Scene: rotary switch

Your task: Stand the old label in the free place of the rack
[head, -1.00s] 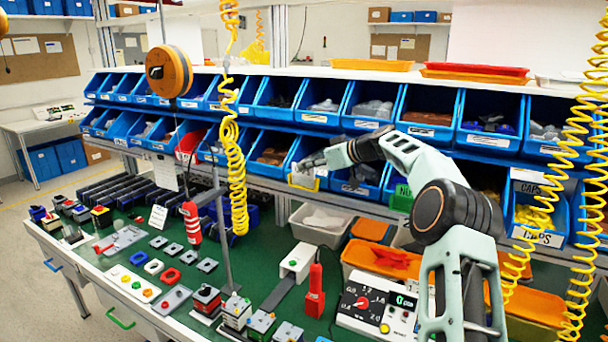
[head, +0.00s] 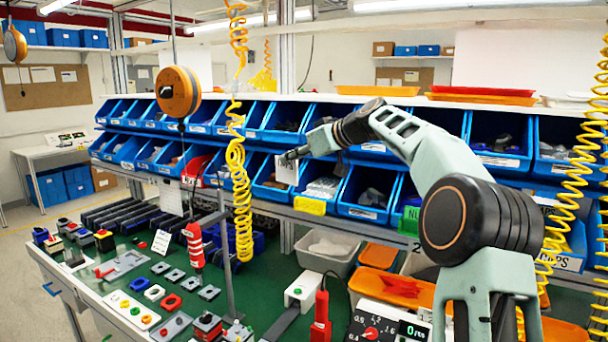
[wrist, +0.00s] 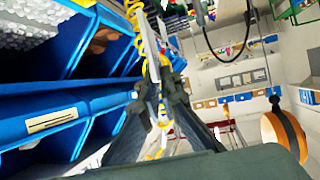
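My gripper (head: 287,158) is in front of the blue bins, at the left end of my raised arm. A small white card (head: 287,171), seemingly the old label, hangs at its fingertips. In the wrist view the fingers (wrist: 163,88) come together on a thin pale card (wrist: 150,48), seen nearly edge-on. The card's writing cannot be read. I cannot tell for sure which thing is the rack; a row of dark slotted holders (head: 125,214) stands on the green bench, with a white sheet (head: 171,197) upright near its right end.
Two rows of blue bins (head: 372,193) fill the back. A yellow coiled hose (head: 238,190) hangs just left of my gripper, and an orange reel (head: 178,91) hangs farther left. A thin grey post (head: 224,250) and a red hanging tool (head: 194,245) stand over the bench.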

